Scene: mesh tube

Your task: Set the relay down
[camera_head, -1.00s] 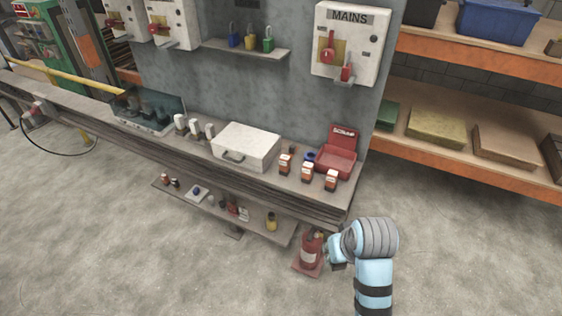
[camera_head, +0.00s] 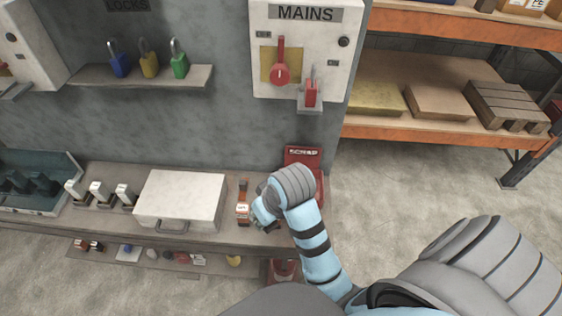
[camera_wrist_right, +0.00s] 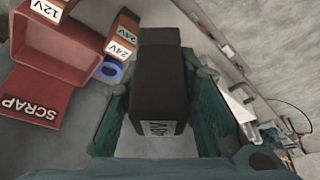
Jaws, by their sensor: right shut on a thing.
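My right gripper (camera_head: 258,218) is over the front right of the bench, beside the red scrap bin (camera_head: 303,157), which my arm partly hides. In the right wrist view, the gripper (camera_wrist_right: 165,125) is shut on a dark relay (camera_wrist_right: 160,85) with a white label, whose text is hard to read. The scrap bin (camera_wrist_right: 60,90) lies left of the held relay in that view. Other orange-topped relays stand near the bin, marked 12V (camera_wrist_right: 45,10) and 24V (camera_wrist_right: 125,30). One relay (camera_head: 243,212) shows just left of my gripper in the head view. My left gripper is not in view.
A white case (camera_head: 180,198) sits on the bench left of my gripper, with several pale-topped relays (camera_head: 100,192) further left. A blue ring (camera_wrist_right: 110,70) lies by the bin. The MAINS box (camera_head: 300,50) hangs above. Orange-edged shelving (camera_head: 440,135) stands right.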

